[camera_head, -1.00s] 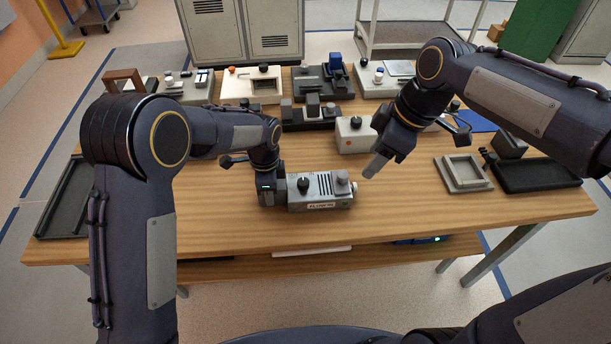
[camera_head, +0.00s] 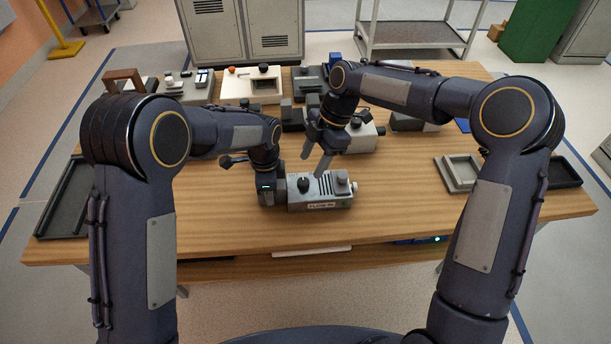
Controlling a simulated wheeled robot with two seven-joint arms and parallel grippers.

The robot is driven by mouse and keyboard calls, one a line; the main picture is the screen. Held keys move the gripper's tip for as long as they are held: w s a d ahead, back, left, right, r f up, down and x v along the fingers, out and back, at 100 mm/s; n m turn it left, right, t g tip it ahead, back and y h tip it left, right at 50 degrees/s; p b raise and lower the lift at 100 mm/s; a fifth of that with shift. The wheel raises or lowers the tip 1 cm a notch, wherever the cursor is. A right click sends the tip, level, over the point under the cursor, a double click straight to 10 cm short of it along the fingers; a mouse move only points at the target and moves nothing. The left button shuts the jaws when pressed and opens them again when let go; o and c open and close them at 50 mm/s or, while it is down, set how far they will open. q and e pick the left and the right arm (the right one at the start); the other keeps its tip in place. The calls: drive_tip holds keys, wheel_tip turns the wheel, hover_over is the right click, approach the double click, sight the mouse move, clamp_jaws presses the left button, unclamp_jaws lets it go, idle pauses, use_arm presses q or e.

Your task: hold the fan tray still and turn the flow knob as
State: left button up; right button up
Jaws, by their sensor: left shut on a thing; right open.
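The fan tray (camera_head: 335,200) is a small grey box with dark vent slots, a label on its front and a grey round knob on its right end. It lies on the wooden table in front of me. The flow knob (camera_head: 302,184) is black and stands on the left part of its top. My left gripper (camera_head: 284,190) is shut on the left end of the fan tray. My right gripper (camera_head: 313,163) is open and empty, with its fingers pointing down just above and behind the flow knob. I see no contact between the fingers and the knob.
Several boxes and fixtures line the back of the table, among them a white unit (camera_head: 248,88). A black tray (camera_head: 68,198) lies at the left edge. A pale square frame (camera_head: 458,173) lies on the right. The table front (camera_head: 210,228) is clear.

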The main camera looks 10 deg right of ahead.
sight(303, 181)
drive_tip(key=x, duration=0.6)
drive_tip(key=shift+c, duration=0.2)
drive_tip(key=c, duration=0.9)
